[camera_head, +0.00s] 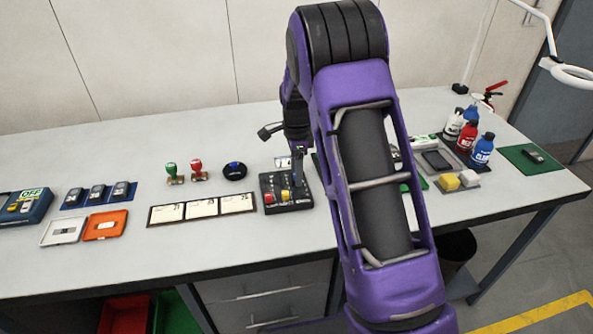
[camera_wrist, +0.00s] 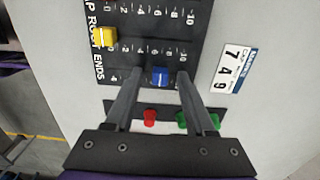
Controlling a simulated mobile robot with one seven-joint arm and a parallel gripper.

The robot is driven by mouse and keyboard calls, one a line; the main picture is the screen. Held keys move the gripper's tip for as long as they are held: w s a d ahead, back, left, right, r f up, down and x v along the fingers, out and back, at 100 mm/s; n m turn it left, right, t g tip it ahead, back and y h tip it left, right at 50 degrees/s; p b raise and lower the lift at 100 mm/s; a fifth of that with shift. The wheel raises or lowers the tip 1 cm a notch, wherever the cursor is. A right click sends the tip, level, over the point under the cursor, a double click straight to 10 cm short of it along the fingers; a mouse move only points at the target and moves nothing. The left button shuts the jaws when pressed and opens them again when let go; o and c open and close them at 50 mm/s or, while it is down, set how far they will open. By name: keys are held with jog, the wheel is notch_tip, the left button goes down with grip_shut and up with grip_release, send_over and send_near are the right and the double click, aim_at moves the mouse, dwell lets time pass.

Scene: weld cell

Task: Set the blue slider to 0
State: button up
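The blue slider (camera_wrist: 160,77) sits on a black panel (camera_wrist: 215,20) in the wrist view, around the middle of its scale. The scale marks beside it are partly hidden. My gripper (camera_wrist: 156,82) is open, with one finger on each side of the blue slider and gaps visible on both sides. A yellow slider (camera_wrist: 103,37) is near the low end of its own row. In the head view the panel (camera_head: 273,207) is on the bench below my gripper (camera_head: 298,182), and the blue slider cannot be made out there.
A white label reading 749 (camera_wrist: 234,68) lies beside the panel. Three cards (camera_head: 200,208) and a dark disc with a blue top (camera_head: 235,171) are left of the panel. Bottles (camera_head: 467,137) stand right.

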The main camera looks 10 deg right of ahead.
grip_shut()
dwell(1.3)
